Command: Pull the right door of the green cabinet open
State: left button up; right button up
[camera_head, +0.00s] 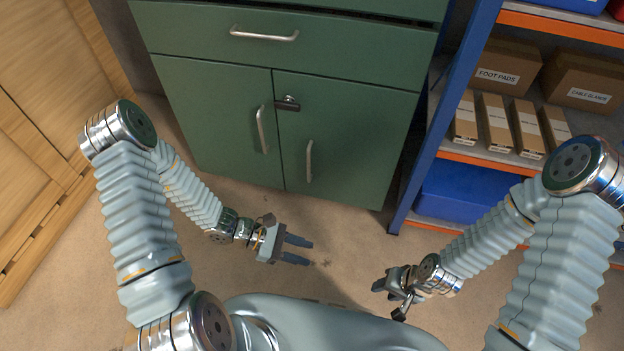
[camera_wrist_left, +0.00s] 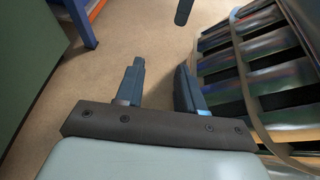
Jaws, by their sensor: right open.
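The green cabinet (camera_head: 225,108) stands ahead in the head view, with two doors side by side below a drawer. Its right door (camera_head: 350,130) is shut, flush with the left door (camera_head: 215,110). The right door has an upright metal bar handle (camera_head: 309,161). A dark latch or lock piece (camera_head: 288,103) sits near the top of the seam. My left gripper (camera_head: 310,252) is open and empty, low in front of the cabinet, apart from it. Its spread fingers show in the left wrist view (camera_wrist_left: 158,80). My right gripper (camera_head: 388,299) is open and empty, further right, away from the doors.
A blue-posted shelf (camera_head: 445,115) with cardboard boxes (camera_head: 508,65) and a blue bin (camera_head: 465,193) stands close to the cabinet's right. Wooden crating (camera_head: 35,150) stands at left. The floor (camera_head: 345,225) before the doors is clear. The drawer (camera_head: 350,50) is shut.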

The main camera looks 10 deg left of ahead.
pick_arm(q)
jog(key=w+a+n+t+y+b, duration=0.3)
jog(key=w+a+n+t, duration=0.8)
jog(key=w+a+t, duration=0.3)
jog(key=b+x, duration=0.2)
jog(key=x, duration=1.2)
jog(key=shift+d+r+g, duration=0.3)
jog(key=shift+d, duration=0.15)
pick_arm(e)
notch_tip(320, 180, down, 7)
jog(key=d, duration=0.1)
jog(key=shift+w+d, duration=0.25)
jog(key=shift+w, duration=0.2)
pick_arm(q)
jog(key=shift+w, duration=0.1)
jog(key=shift+c, duration=0.3)
grip_shut()
